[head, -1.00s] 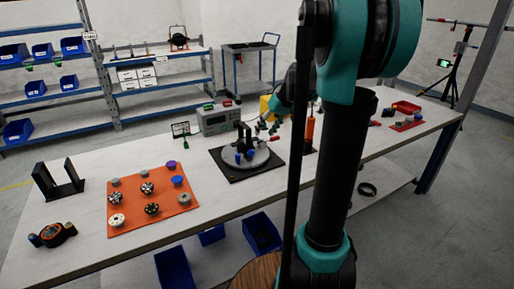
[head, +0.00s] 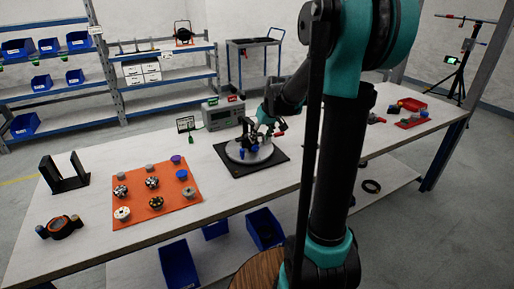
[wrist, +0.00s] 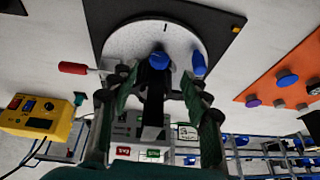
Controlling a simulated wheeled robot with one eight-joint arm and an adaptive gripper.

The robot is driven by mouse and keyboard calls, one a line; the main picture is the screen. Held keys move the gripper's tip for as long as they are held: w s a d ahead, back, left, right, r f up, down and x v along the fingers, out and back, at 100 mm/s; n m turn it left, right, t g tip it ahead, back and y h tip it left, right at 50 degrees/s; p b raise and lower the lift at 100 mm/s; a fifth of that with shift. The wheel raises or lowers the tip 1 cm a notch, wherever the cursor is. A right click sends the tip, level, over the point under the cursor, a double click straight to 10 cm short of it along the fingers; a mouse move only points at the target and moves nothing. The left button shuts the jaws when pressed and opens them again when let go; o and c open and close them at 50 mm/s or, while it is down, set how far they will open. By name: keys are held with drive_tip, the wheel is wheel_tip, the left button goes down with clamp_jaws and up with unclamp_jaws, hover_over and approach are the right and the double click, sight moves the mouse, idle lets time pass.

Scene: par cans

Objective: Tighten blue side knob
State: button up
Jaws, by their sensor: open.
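The fixture is a grey round plate (head: 235,153) on a black mat (head: 274,163), with a black upright bracket. Two blue knobs show at it in the wrist view: one knob (wrist: 160,61) at the head of the black bracket (wrist: 157,85), and another blue knob (wrist: 198,66) to its right. In the head view, blue (head: 243,153) shows low at the front, partly hidden by my gripper. My gripper (wrist: 158,84) is open over the fixture, its fingers on either side of the bracket. I see no clear contact with either knob.
An orange mat (head: 140,212) with several knobs lies to the left. A black U-shaped stand (head: 65,182) is farther left. A grey instrument (head: 222,113) stands behind the fixture. The wrist view shows a red-handled tool (wrist: 74,68) and a yellow box (wrist: 30,117) nearby.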

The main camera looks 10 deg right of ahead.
sight(256, 149)
drive_tip(key=shift+x, duration=3.6)
drive_tip(key=shift+c, duration=0.5)
clamp_jaws()
